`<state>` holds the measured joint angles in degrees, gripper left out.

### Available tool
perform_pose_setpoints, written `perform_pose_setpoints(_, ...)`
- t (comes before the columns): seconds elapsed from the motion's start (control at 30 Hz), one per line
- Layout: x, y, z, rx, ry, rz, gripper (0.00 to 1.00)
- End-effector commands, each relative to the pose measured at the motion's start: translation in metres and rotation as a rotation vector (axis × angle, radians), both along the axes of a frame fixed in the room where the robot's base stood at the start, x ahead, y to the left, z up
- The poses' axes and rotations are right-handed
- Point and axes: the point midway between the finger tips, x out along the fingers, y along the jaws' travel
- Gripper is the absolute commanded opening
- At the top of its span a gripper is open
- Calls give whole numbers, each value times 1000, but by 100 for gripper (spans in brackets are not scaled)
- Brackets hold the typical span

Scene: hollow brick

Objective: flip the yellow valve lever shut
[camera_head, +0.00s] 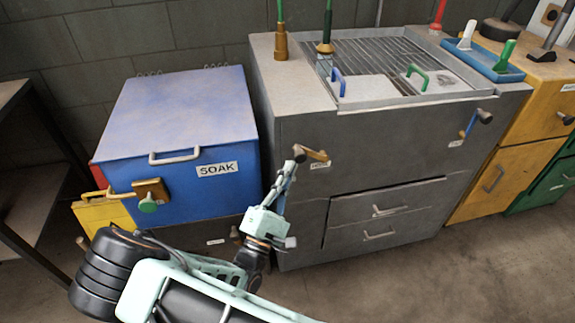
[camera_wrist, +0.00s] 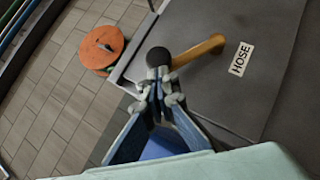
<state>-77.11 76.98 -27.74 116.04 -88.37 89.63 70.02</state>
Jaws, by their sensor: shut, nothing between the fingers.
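The yellow valve lever (camera_head: 316,155) is on the grey cabinet's front, above the HOSE label (camera_head: 320,165). It sticks out to the right, roughly level, from a dark round knob (camera_head: 299,152). In the wrist view the lever (camera_wrist: 198,49) runs up and right from the knob (camera_wrist: 158,57), beside the HOSE label (camera_wrist: 241,59). My gripper (camera_head: 290,169) is shut and empty, just below the knob. In the wrist view its fingertips (camera_wrist: 158,82) overlap the knob's lower edge; I cannot tell whether they touch it.
A blue lever (camera_head: 469,124) is at the cabinet's right. A blue SOAK box (camera_head: 180,110) with a green-knobbed latch (camera_head: 149,205) stands left. An orange reel (camera_wrist: 101,47) is on the tiled floor in the wrist view. Floor in front is clear.

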Motion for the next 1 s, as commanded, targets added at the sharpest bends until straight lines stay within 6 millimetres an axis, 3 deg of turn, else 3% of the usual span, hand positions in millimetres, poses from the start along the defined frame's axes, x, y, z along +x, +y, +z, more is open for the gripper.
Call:
perform_pose_setpoints(0.03,1,-1,16,46,11,-1,0)
perform_pose_setpoints(0.4,6,-19,51,380,108,-3,0)
perform_pose_setpoints(1.0,17,-59,77,832,236,-2,0)
